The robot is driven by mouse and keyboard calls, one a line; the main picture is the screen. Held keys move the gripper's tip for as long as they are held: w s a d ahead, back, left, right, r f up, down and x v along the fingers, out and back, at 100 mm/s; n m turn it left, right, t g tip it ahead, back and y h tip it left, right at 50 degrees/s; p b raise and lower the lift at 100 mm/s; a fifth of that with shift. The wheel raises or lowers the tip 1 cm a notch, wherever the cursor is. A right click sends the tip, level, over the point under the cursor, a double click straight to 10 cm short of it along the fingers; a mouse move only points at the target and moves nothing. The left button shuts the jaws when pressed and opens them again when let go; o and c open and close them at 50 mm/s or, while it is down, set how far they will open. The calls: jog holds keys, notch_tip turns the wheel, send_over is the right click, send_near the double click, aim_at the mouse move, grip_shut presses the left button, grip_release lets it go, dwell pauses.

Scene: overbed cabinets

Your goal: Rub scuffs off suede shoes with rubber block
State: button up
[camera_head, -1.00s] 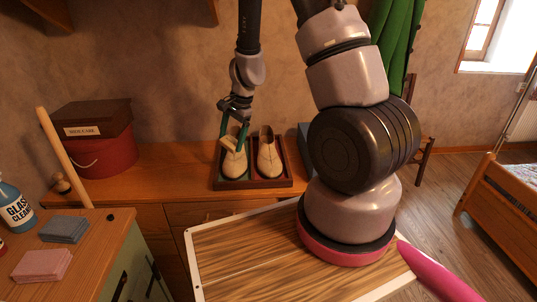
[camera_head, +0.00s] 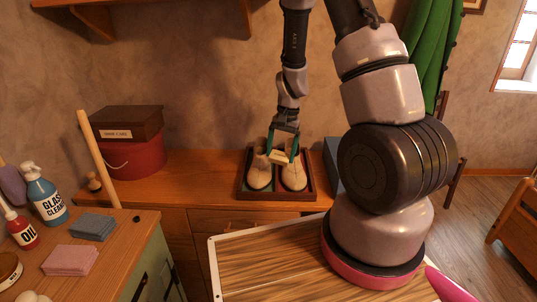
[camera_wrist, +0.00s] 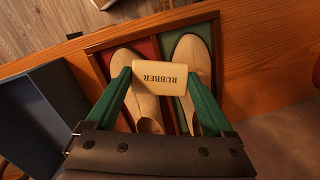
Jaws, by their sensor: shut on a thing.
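Two beige suede shoes, the left one (camera_head: 259,177) and the right one (camera_head: 294,177), lie side by side in a shallow dark wooden tray (camera_head: 277,197). My gripper (camera_head: 280,155) is shut on a cream rubber block (camera_wrist: 160,79) marked RUBBER, held between its green fingers. In the head view, the block is above the back part of the shoes, about midway between them. In the wrist view, it hides part of one shoe (camera_wrist: 150,108) and overlaps the edge of the other shoe (camera_wrist: 190,52). I cannot tell whether it touches either. No scuffs can be made out.
The tray stands on a wooden cabinet top (camera_head: 200,175), with a blue box (camera_head: 332,160) to its right. A red round box (camera_head: 135,158) stands at the left. A side table holds spray (camera_head: 47,202), an oil bottle (camera_head: 20,228) and folded cloths (camera_head: 92,226).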

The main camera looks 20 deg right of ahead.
jog(key=shift+d+f+n+h, duration=0.35)
jog(key=shift+d+f+n, duration=0.55)
jog(key=shift+d+f, duration=0.6)
jog(key=shift+d+f+n+h, duration=0.35)
jog(key=shift+d+f+n, duration=0.55)
jog(key=shift+d+f, duration=0.6)
jog(key=shift+w+d+f, duration=0.1)
jog(key=shift+w+f, duration=0.25)
jog(key=shift+f, duration=0.5)
